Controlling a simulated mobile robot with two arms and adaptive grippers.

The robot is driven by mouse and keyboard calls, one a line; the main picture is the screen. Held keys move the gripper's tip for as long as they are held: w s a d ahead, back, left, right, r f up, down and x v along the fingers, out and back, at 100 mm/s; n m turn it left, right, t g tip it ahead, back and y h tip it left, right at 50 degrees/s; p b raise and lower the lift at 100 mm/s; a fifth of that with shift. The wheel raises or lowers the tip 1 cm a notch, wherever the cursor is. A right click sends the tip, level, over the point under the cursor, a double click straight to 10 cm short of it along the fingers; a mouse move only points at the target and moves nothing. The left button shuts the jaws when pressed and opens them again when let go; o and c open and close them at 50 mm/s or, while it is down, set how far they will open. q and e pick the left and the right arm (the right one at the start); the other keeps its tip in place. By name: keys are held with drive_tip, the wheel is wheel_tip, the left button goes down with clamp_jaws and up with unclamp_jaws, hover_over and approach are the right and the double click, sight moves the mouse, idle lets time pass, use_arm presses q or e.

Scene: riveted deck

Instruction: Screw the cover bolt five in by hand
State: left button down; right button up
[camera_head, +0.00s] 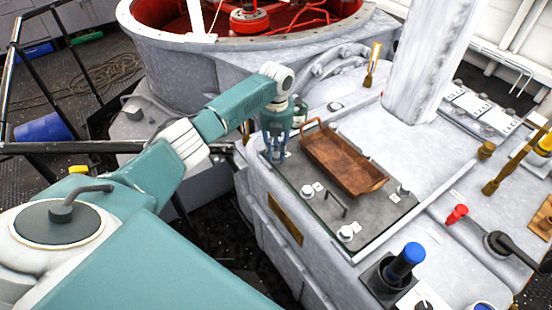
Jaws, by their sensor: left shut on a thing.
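The dark grey cover plate (322,215) lies flat on top of the pale grey housing, with a small bar handle (336,203) on it. Pale bolts show along its edges, such as one at the left edge (307,191), one at the near corner (346,233) and one at the right (403,190). My left gripper (277,156) points down at the far left corner of the cover, its fingers shut on a cover bolt. The fingers mostly hide that bolt, so its depth and number cannot be told. My right gripper is out of view.
A blue-topped knob (407,259), a red knob (457,214) and a black lever (503,245) stand to the right. A thick white column (432,60) rises behind.

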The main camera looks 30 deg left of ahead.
sight(276, 154)
use_arm(q)
drive_tip(key=shift+w+a+r+b, duration=0.15)
drive_tip(key=shift+w+r+b, duration=0.15)
drive_tip(key=shift+r+b, duration=0.1)
drive_tip(key=c, duration=1.5)
unclamp_jaws()
drive_tip(key=shift+o, duration=0.2)
drive_tip(key=shift+s+f, duration=0.1)
drive_tip(key=shift+s, duration=0.05)
wheel_tip(276, 154, up, 12)
drive_tip(key=shift+f, duration=0.1)
